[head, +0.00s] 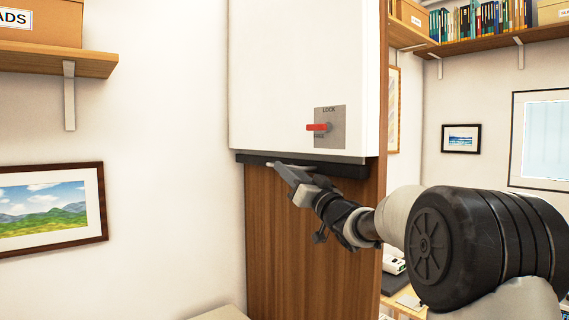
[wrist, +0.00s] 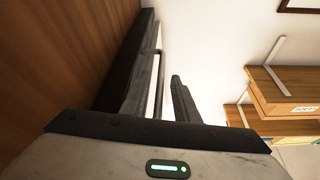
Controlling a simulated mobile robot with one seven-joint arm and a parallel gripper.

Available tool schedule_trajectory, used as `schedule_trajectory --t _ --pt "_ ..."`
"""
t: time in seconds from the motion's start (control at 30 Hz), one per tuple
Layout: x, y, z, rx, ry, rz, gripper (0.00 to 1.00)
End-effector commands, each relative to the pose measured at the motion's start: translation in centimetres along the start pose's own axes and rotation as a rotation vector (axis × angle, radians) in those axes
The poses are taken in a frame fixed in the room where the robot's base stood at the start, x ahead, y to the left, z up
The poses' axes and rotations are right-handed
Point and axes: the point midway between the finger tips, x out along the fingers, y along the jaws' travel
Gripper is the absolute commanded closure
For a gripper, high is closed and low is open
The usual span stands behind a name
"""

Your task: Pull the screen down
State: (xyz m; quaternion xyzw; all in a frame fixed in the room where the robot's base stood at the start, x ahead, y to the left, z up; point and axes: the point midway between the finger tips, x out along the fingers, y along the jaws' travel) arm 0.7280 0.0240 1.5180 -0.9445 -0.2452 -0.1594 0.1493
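The screen is a large white panel (head: 300,60) on a brown wooden upright (head: 300,240). A black bar (head: 345,170) runs along its bottom edge, with a thin grey pull rod (head: 272,164) in front of it. A grey lock plate (head: 338,136) with a red lever (head: 318,127) is low on the panel; the lever lies level, pointing left. My gripper (head: 281,169) is at the rod. In the wrist view its fingers (wrist: 164,66) are apart, with the rod (wrist: 158,80) seemingly between them, nearer the left finger. Whether either finger touches it is unclear.
A shelf with a box (head: 60,61) and a framed landscape (head: 50,208) are on the left wall. Shelves of books (head: 480,20) and framed prints are on the right. A desk (head: 402,300) stands behind my arm.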

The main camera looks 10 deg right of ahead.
Motion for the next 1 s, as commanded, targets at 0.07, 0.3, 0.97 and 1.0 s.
schedule_trajectory --t 0.07,0.3,0.97,1.0 --pt "1.1 0.0 -0.1 0.001 0.001 -0.002 0.72" --pt "2.4 0.0 0.0 0.000 0.000 -0.001 0.72" --pt "2.4 0.0 0.1 -0.001 0.000 0.000 1.00" --pt "2.3 0.1 0.2 -0.001 0.000 0.000 1.00"
